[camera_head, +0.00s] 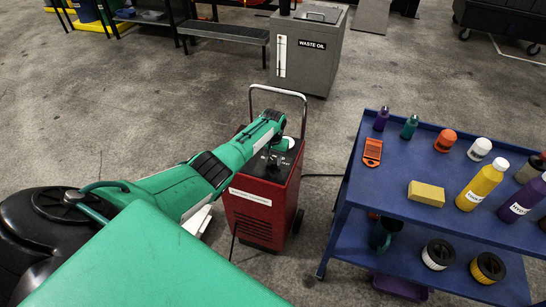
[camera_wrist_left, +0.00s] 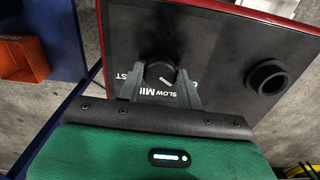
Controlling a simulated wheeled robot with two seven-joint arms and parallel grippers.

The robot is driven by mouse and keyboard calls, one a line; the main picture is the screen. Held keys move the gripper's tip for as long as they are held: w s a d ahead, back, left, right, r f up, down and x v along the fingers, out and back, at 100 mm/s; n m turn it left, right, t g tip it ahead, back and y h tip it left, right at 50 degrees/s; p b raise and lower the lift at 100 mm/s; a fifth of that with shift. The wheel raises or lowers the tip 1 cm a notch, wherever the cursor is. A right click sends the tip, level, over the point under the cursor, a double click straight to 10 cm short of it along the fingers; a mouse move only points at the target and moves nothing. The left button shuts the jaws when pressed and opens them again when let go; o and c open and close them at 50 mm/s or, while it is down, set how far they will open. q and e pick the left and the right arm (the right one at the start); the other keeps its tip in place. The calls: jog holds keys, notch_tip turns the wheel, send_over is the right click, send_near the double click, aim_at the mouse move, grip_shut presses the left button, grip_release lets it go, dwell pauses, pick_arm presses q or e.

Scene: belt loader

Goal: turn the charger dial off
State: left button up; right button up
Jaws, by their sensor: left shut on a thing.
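The charger (camera_head: 262,205) is a red box on wheels with a black top panel and a tall metal handle. My left gripper (camera_head: 274,158) is over that panel, and the arm hides part of it. In the left wrist view the dial (camera_wrist_left: 160,74) is a round black knob with a pale pointer line. My left gripper (camera_wrist_left: 162,88) has one finger on each side of it and is shut on it. Lettering with "SLOW" and "ST" shows around the dial, partly covered by the fingers. My right gripper is not in view.
A blue cart (camera_head: 400,205) with bottles, filters and a yellow sponge stands right of the charger. A grey waste oil bin (camera_head: 308,55) is behind. The floor at left is largely clear.

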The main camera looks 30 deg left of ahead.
aim_at(273, 160)
pick_arm(q)
jog(key=shift+n, duration=0.3)
jog(key=o, duration=1)
jog(key=shift+r, duration=0.1)
notch_tip(273, 160, up, 14)
jog(key=shift+f, duration=0.15)
dwell(0.4)
